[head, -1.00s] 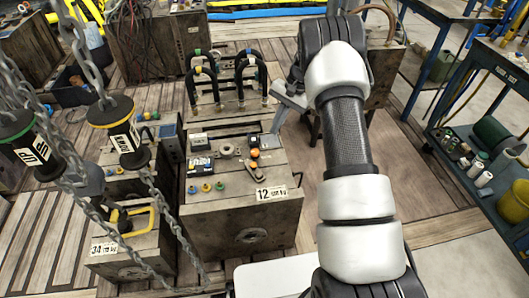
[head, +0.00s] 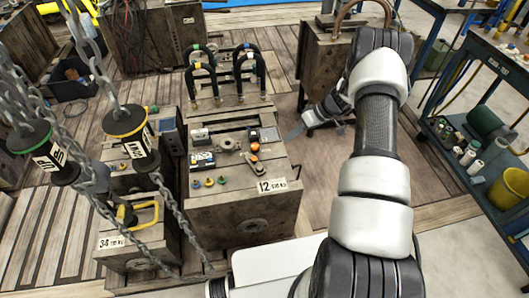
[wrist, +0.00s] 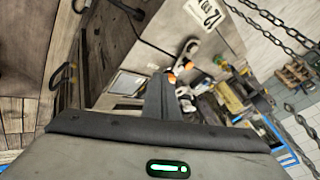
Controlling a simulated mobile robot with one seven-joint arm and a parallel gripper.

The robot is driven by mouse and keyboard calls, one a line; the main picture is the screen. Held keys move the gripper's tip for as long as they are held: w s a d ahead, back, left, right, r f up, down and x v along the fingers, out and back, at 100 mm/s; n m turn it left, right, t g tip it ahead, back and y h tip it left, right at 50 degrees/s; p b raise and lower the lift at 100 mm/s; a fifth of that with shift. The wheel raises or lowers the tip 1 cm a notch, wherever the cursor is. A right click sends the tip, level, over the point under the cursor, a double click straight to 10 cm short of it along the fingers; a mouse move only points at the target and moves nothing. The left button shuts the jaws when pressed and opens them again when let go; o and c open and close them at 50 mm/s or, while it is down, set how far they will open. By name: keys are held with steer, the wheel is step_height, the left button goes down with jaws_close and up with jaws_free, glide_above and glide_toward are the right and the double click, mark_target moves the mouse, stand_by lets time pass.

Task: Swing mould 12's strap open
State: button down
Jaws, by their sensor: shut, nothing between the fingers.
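Mould 12 (head: 235,213) is a worn wooden-looking block with a "12" label (head: 272,185) on its front top edge. Its strap (head: 257,165) is a short bar with an orange end piece, lying on the right part of the top. In the wrist view the strap (wrist: 188,52) lies just beyond my fingertips. My gripper (head: 293,132) is off the block's right side in the head view, apart from the strap. In the wrist view its fingers (wrist: 158,85) are together and empty, and they hide part of the block's top.
Several small coloured knobs and boxes sit on the block's top. Dark hoop handles (head: 247,72) rise behind it. A blue cart (head: 455,165) stands at right. Open floor lies between cart and block.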

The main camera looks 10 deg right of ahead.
steer(key=shift+f, duration=0.1)
glide_toward(263, 159)
steer(key=w+f, duration=0.1)
steer(key=w+a+f, duration=0.1)
steer(key=f, duration=0.2)
steer(key=shift+w+a+f+b, duration=0.25)
steer(key=shift+w+a+b, duration=0.05)
steer(key=shift+w+b, duration=0.1)
steer(key=shift+s+a+r+p, duration=0.15)
steer(key=shift+s+a, duration=0.1)
steer(key=shift+a, duration=0.3)
steer(key=shift+s+a+r+p, duration=0.15)
steer(key=shift+s+a, duration=0.1)
steer(key=shift+a, duration=0.35)
steer(key=shift+s+a, duration=0.2)
steer(key=shift+a, duration=0.35)
steer(key=shift+w+f+b, duration=0.1)
steer(key=shift+f+b, duration=0.1)
steer(key=shift+b, duration=0.25)
steer(key=shift+w+a+n+g+b, duration=0.15)
steer(key=shift+a+n+g+b, duration=0.35)
steer(key=shift+n+b, duration=0.7)
